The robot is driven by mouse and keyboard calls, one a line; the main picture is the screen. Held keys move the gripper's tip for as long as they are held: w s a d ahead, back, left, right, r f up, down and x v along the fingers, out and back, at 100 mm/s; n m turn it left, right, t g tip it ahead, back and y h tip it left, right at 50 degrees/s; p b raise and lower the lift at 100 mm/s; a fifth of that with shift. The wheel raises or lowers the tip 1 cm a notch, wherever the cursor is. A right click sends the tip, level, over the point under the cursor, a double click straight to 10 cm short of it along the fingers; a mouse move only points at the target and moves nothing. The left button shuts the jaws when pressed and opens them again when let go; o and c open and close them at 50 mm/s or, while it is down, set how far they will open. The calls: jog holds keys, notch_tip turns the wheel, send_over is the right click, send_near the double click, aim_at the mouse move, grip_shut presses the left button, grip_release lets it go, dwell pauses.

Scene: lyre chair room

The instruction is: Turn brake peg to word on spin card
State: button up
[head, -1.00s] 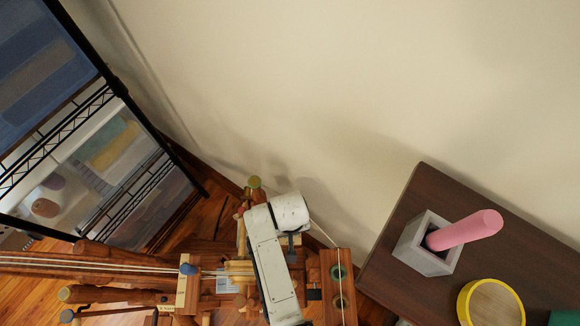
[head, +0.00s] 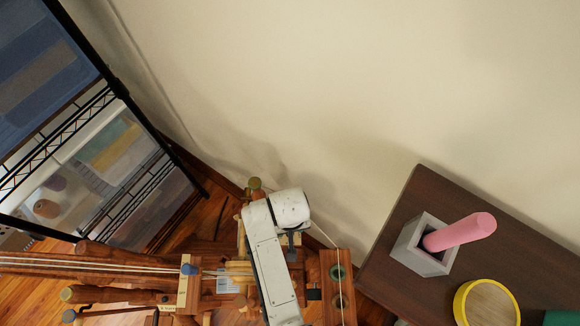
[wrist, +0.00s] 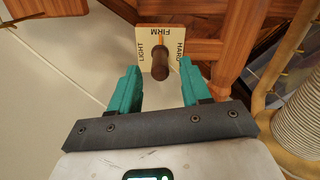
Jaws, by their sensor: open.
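In the wrist view, the brake peg (wrist: 160,66) is a dark brown round peg standing out from a cream card (wrist: 146,60). The card reads LIGHT at left, FIRM upside down at top and HARD at right. A thin orange line shows between the peg and FIRM. My gripper (wrist: 160,76) is open, with one teal finger on each side of the peg and a visible gap to each. I cannot make out contact or depth. In the head view my white arm hides the peg, and I cannot identify a readable spin card.
The wooden wheel frame (head: 130,270) with taut cords lies around my arm. A dark side table (head: 400,225) at right holds a grey square pot (head: 416,257) with a pink stick and a yellow-rimmed round item (head: 463,300). A black wire rack (head: 125,95) stands left, against the wall.

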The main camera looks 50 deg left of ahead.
notch_tip(320, 180, up, 7)
jog(key=shift+r, duration=0.1)
dwell(0.7)
